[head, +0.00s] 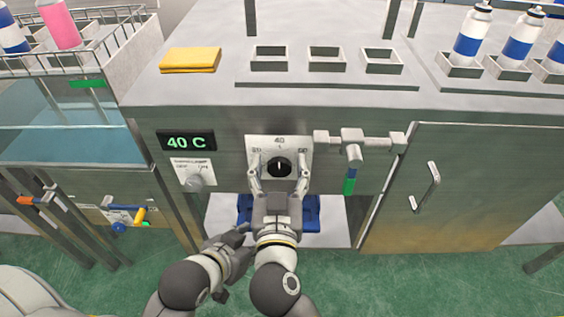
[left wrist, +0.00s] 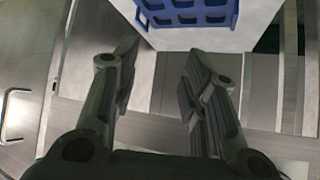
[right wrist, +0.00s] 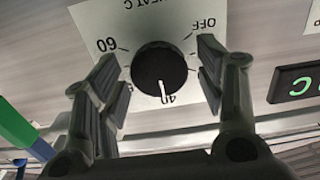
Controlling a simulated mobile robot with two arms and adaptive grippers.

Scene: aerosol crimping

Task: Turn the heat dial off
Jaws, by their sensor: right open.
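The heat dial (head: 279,167) is a round black knob on a white plate (head: 264,144) on the cabinet front. In the right wrist view the dial (right wrist: 158,68) shows its white mark at 40, with 60 and OFF printed to its sides. My right gripper (head: 279,180) is open, its fingers on both sides of the dial; in the right wrist view (right wrist: 160,85) gaps show between fingers and dial. My left gripper (head: 238,240) is low and left of my right one. The left wrist view shows its fingers (left wrist: 158,60) apart with nothing between them.
A green display (head: 187,141) reads 40 C. Below it is a labelled switch knob (head: 195,182). A valve with a green-and-blue handle (head: 350,180) is right of the dial. A blue crate (left wrist: 185,12) sits in the opening below. A yellow cloth (head: 190,59) lies on top.

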